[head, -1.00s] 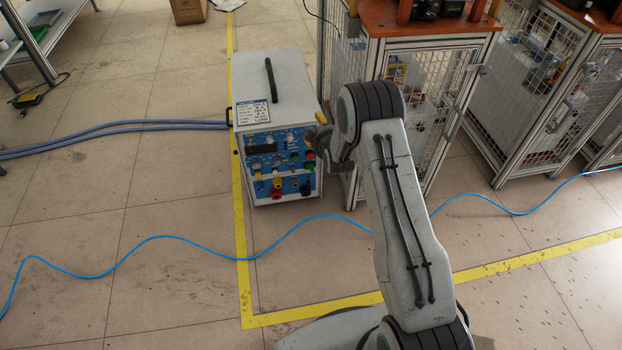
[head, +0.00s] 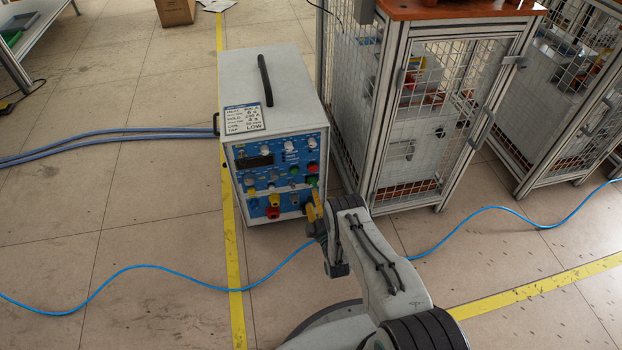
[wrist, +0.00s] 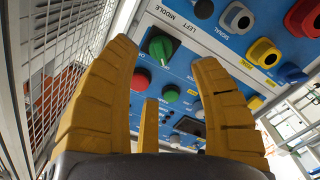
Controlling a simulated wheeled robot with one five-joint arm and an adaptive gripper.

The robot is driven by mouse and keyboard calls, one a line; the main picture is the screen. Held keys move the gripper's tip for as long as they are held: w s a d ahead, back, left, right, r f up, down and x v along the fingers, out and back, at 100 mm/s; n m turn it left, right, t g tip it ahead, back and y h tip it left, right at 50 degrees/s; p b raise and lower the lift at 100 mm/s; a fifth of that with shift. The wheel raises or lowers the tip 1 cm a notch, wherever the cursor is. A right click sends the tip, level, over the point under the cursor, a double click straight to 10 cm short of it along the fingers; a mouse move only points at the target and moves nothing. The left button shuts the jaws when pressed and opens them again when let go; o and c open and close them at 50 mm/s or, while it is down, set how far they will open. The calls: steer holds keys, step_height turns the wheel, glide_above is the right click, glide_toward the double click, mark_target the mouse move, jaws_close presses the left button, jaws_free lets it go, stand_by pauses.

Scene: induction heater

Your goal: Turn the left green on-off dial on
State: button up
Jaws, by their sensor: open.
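The induction heater (head: 275,95) is a light grey box with a blue control panel. The green dial (wrist: 160,47) shows in the wrist view, beside the printed words LEFT and MIDDLE. A green part, likely the same dial, shows at the panel's right side in the head view (head: 312,181). My gripper (wrist: 165,55) is open and empty, with yellow fingers spread to both sides of the dial in the picture. I cannot tell the gap to the panel. In the head view my gripper (head: 314,207) is at the panel's lower right corner.
A red button (wrist: 140,81) and a green one (wrist: 170,94) lie near the dial. Coloured sockets, including a red one (head: 272,213), are on the panel. A mesh-sided cabinet (head: 420,130) stands close on the right. A blue cable (head: 150,267) crosses the floor.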

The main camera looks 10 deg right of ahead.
mark_target(314, 186)
steer(key=shift+w+b, duration=2.65)
steer(key=shift+w, duration=0.95)
steer(key=shift+f, duration=0.1)
jaws_close()
